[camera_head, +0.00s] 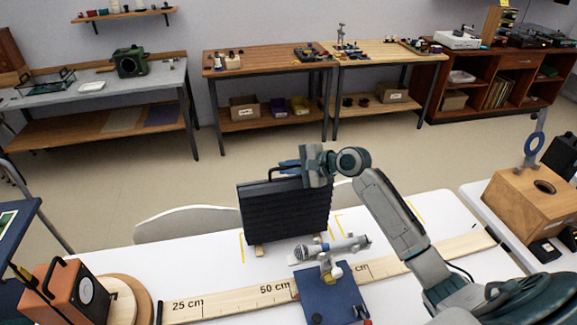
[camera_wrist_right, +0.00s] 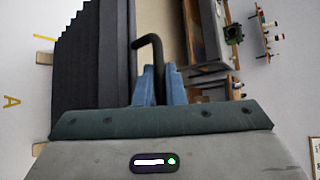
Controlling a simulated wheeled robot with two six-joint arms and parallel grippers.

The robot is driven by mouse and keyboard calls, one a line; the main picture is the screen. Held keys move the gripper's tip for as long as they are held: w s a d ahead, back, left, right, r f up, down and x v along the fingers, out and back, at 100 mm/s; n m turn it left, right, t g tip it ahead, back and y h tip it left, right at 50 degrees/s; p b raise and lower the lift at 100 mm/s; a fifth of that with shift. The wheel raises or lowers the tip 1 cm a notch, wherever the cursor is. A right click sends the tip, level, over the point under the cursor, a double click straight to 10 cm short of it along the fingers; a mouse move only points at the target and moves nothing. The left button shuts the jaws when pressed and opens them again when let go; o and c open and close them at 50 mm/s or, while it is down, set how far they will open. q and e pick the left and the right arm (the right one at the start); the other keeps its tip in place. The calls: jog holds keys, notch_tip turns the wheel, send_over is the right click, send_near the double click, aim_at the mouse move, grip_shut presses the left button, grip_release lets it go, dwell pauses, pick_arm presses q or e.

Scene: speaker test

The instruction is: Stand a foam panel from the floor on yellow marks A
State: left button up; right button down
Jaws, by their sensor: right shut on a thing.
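A dark ridged foam panel (camera_head: 285,212) is upright over the white table, with a black handle on top and small wooden feet below. My right gripper (camera_head: 290,167) is at its top edge, shut on the handle. In the right wrist view the blue fingers (camera_wrist_right: 159,86) are around the black handle (camera_wrist_right: 148,45), and the panel (camera_wrist_right: 85,65) hangs to the left. Yellow marks (camera_head: 242,247) show beside the panel's lower left; a yellow letter A (camera_wrist_right: 11,102) shows in the right wrist view. I cannot tell whether the feet touch the table. My left gripper is not seen.
A microphone (camera_head: 318,250) on a blue base (camera_head: 330,298) stands just in front of the panel. A wooden ruler (camera_head: 225,303) crosses the table. An orange speaker (camera_head: 75,292) is at the left, a wooden box (camera_head: 520,208) at the right. A chair back (camera_head: 190,222) is behind.

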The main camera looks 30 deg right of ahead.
jog(key=c, duration=1.5)
grip_release()
jog(key=shift+b+v, duration=1.5)
jog(key=shift+v, duration=4.5)
jog(key=shift+r, duration=0.15)
